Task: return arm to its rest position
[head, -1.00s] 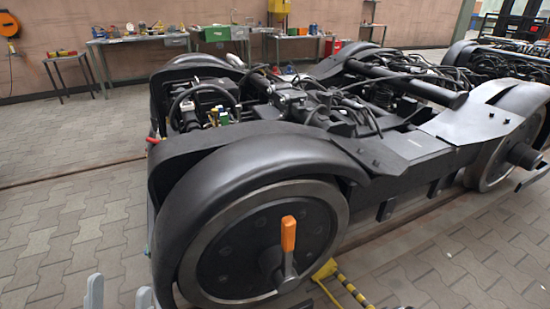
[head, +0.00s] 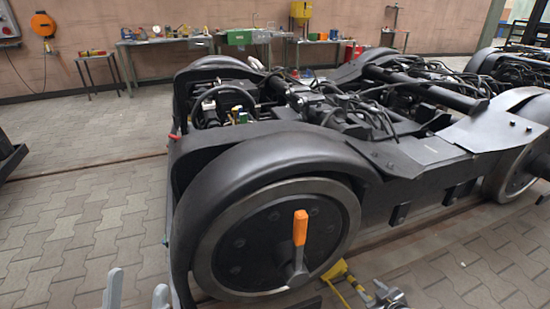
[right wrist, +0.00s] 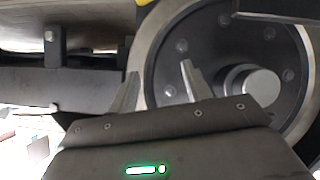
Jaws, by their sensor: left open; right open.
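My left gripper (head: 137,291) shows at the bottom left of the head view, with two grey fingers apart and nothing between them. It is in front of the near wheel, to its left. My right gripper (head: 388,298) shows partly at the bottom edge, right of the wheel. In the right wrist view its two fingers (right wrist: 158,85) stand apart and empty, in front of a dark bolted wheel disc (right wrist: 225,60). Most of both arms is out of view.
A black tram bogie (head: 270,160) fills the middle. Its near wheel (head: 260,235) bears an orange-handled lever (head: 300,228). A yellow piece (head: 337,270) lies by the wheel, close to my right gripper. Workbenches (head: 165,40) line the back wall. Paving at left is clear.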

